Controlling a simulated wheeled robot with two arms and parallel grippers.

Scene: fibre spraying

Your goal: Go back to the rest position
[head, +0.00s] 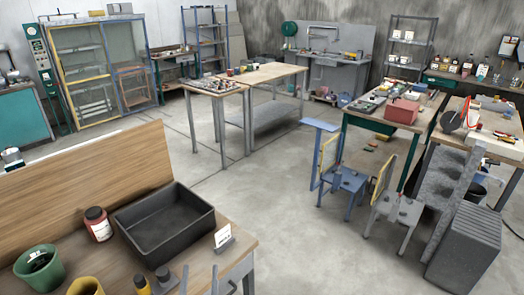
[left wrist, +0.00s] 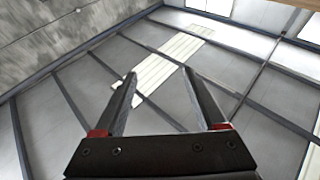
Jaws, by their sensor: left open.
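My left gripper (head: 200,278) shows at the bottom edge of the head view as two grey fingertips pointing up, in front of the near table. In the left wrist view its two dark fingers (left wrist: 168,100) are spread apart with nothing between them, and they point toward the ceiling. My right gripper is in neither view.
The near wooden table (head: 205,262) holds a black tray (head: 165,222), a red jar (head: 98,224), a green cup (head: 38,268) and a small card (head: 223,238). Open concrete floor (head: 275,205) lies beyond. Blue (head: 345,185) and grey (head: 395,215) chairs stand right.

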